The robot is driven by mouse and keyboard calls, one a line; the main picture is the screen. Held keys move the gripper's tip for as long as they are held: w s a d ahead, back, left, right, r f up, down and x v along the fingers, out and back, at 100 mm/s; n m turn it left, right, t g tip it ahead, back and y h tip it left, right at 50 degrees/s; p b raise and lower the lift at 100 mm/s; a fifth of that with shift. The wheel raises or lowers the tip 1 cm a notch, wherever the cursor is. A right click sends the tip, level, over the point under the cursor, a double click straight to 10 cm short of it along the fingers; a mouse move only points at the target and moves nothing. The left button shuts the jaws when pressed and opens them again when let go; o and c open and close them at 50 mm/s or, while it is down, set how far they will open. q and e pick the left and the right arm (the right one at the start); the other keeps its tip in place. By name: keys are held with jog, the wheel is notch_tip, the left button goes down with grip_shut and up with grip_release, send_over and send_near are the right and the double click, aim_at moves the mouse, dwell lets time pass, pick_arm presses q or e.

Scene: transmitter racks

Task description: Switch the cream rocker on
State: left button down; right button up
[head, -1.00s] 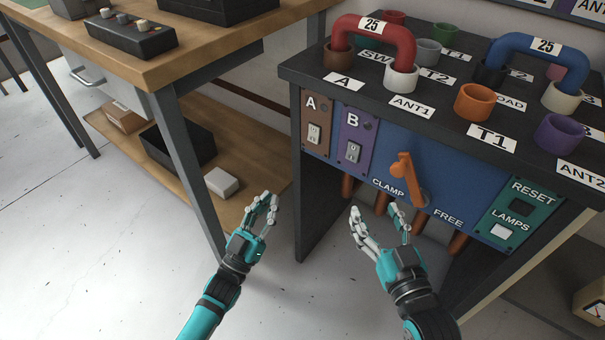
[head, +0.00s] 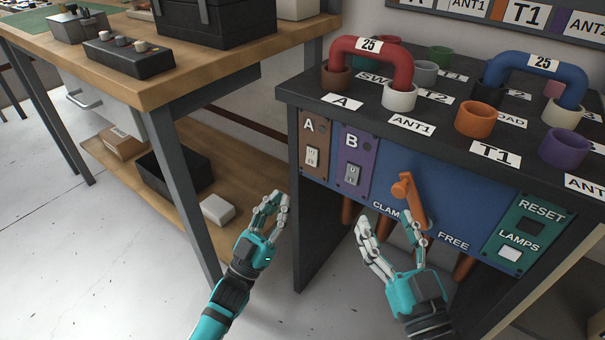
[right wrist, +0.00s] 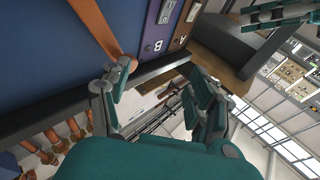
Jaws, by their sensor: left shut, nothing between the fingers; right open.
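A cream-toned rocker (head: 312,156) sits on the brown A panel (head: 314,138) at the left of the rack front. A greyer rocker (head: 352,174) is on the purple B panel (head: 351,156). A pale square button or rocker (head: 510,254) is beside LAMPS on the green panel at the right. I cannot tell the switch positions. My right gripper (head: 388,228) is open and empty, in front of the blue panel near the orange lever, below and right of the A and B rockers. My left gripper (head: 270,203) is shut and empty, left of the rack.
The orange lever (head: 405,190) stands between CLAMP and FREE; it also shows in the right wrist view (right wrist: 98,25). Red (head: 374,55) and blue (head: 536,55) links bridge sockets on the rack top. A wooden bench (head: 150,85) is at left. Floor between bench and rack is open.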

aim_at(313, 153)
pick_arm(q)
jog(key=w+d+r, duration=0.1)
jog(key=w, duration=0.1)
jog(key=w+d+b, duration=0.1)
jog(key=w+d, duration=0.1)
jog(key=w+d+r+b, duration=0.1)
jog(key=w, duration=0.1)
jog(key=shift+d+r, duration=0.15)
jog(key=shift+r, duration=0.15)
jog(key=shift+w+d, duration=0.2)
jog(key=shift+w, duration=0.1)
pick_arm(e)
jog(key=s+r+t+y, duration=0.2)
jog(key=s+r+t, duration=0.2)
jog(key=r+t, duration=0.2)
jog(key=shift+s+r, duration=0.35)
jog(key=shift+r, duration=0.8)
